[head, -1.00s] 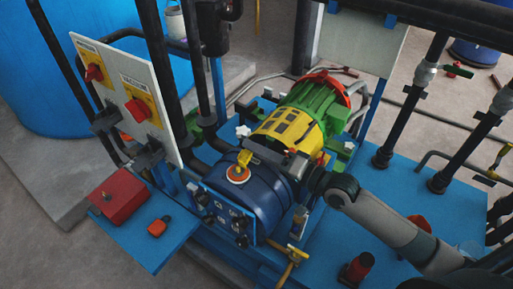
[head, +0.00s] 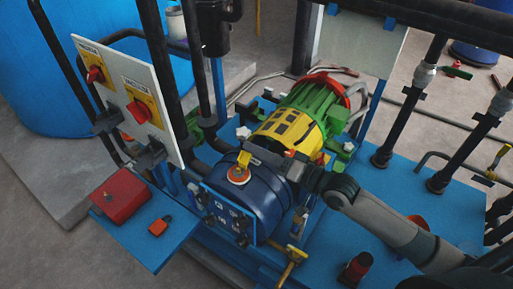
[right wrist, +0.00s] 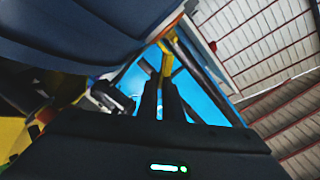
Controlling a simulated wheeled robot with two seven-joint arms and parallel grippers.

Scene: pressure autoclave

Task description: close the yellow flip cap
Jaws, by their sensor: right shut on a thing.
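The yellow flip cap (head: 243,159) stands raised, tilted up from its orange-and-white ring (head: 238,175) on top of the dark blue vessel (head: 250,200). My right gripper (head: 256,154) reaches in from the right, low over the vessel, with its fingertips at the cap. In the right wrist view the two dark fingers (right wrist: 160,95) are close together, and the yellow cap (right wrist: 167,62) shows at their tips. The gripper is shut on the cap; the exact contact is small and partly hidden. My left gripper is not in view.
A yellow and green motor (head: 300,118) lies right behind the vessel. A white switch panel (head: 125,95) and black pipes stand to the left. A red box (head: 120,197) sits on the blue side shelf. A yellow-handled valve (head: 290,262) is in front.

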